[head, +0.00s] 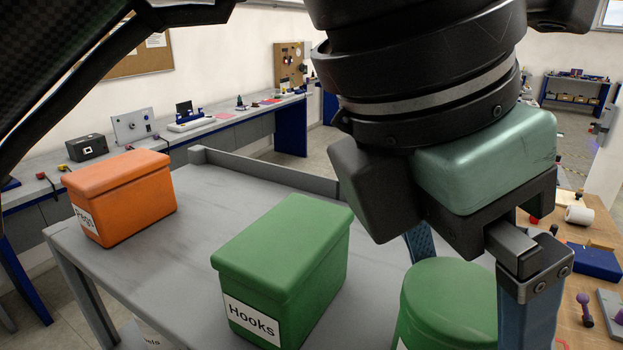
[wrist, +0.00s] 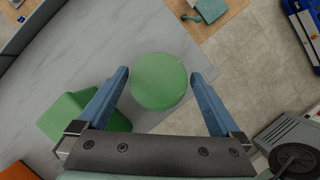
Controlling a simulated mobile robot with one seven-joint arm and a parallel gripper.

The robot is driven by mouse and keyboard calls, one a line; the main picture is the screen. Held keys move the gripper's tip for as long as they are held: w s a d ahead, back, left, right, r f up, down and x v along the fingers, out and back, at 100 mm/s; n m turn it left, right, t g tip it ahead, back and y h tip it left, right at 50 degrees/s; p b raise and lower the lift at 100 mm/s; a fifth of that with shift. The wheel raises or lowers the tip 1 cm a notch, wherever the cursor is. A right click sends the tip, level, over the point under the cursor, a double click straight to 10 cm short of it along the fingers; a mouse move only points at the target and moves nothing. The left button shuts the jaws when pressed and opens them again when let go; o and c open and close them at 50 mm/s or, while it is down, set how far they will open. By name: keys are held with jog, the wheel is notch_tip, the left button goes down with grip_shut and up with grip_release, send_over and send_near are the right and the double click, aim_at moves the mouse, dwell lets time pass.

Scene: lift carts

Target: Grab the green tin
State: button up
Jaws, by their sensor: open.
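The green tin (head: 448,300) is round with a flat lid. It stands upright on the grey cart top, near its right edge, and its lower part is cut off in the head view. In the wrist view the tin (wrist: 160,82) shows between the two blue fingers, towards their tips. My gripper (head: 472,292) is open and points down at the tin, one finger on either side. I see no contact, and how far down the fingers reach beside the tin is unclear.
A green box labelled "Hooks" (head: 282,265) stands close left of the tin. An orange box (head: 120,195) is farther left. The grey cart top (head: 215,195) has a raised back rim. A wooden bench (head: 590,240) with small items lies to the right.

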jog(key=shift+w+d+f, duration=0.1)
jog(key=shift+w+f, duration=0.1)
jog(key=shift+f, duration=0.1)
jog(key=shift+s, duration=0.2)
jog(key=c, duration=0.4)
grip_shut()
jog(key=shift+w, duration=0.1)
jog(key=shift+r, duration=0.1)
